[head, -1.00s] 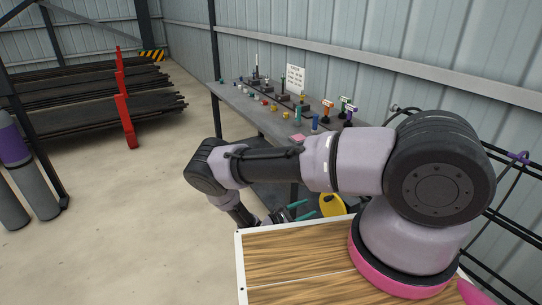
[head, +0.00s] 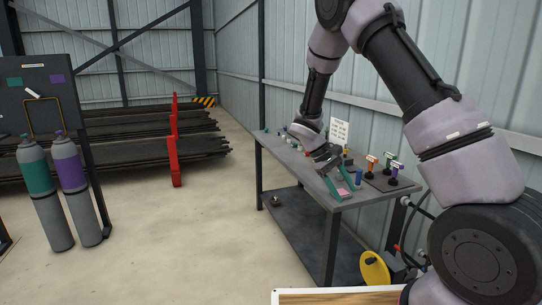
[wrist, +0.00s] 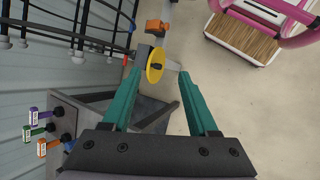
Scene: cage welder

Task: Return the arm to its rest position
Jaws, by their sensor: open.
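My gripper (head: 343,183), with two teal fingers, shows in the head view in front of the near end of the grey workbench (head: 330,194). My arm is raised and bent, reaching forward and down from the right side. In the wrist view the gripper (wrist: 160,73) has its fingers spread wide, with nothing held between them.
Orange, green and purple tagged stands (head: 389,165) are on the bench's right end. A yellow disc (head: 374,270) stands low beside the bench. Gas cylinders (head: 70,180) and a red rack post (head: 174,140) are at left. The floor between is clear.

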